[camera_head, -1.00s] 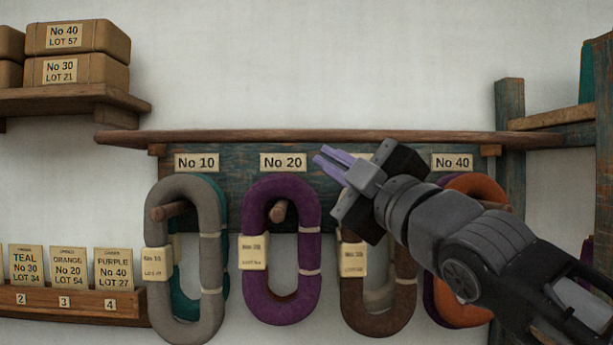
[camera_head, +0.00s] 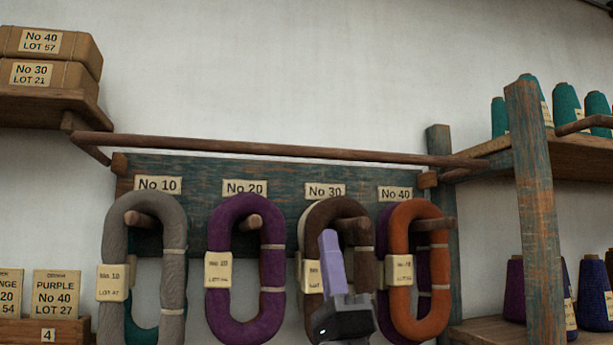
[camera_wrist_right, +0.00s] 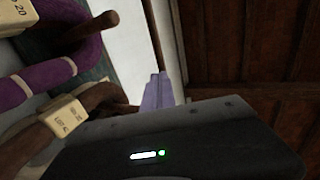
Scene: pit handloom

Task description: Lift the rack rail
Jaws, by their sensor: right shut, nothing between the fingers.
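The rack rail (camera_head: 270,150) is a long thin brown wooden bar running across above the peg board (camera_head: 200,170). A short arm at its left end slants back toward the board, and its right end reaches the blue-green post. My right gripper (camera_head: 330,250) is shut and empty, its lavender fingers pointing up in front of the brown No 30 skein (camera_head: 359,240), below the rail and apart from it in the picture. The fingers (camera_wrist_right: 157,90) also show together in the right wrist view, near a brown skein (camera_wrist_right: 90,100). My left gripper is not in view.
Grey (camera_head: 172,240), purple (camera_head: 215,300) and orange (camera_head: 400,270) skeins hang on pegs beside the brown one. A shelf with boxes (camera_head: 50,75) is at left. A post (camera_head: 535,200) and shelves of yarn cones stand at right. The wall above the rail is clear.

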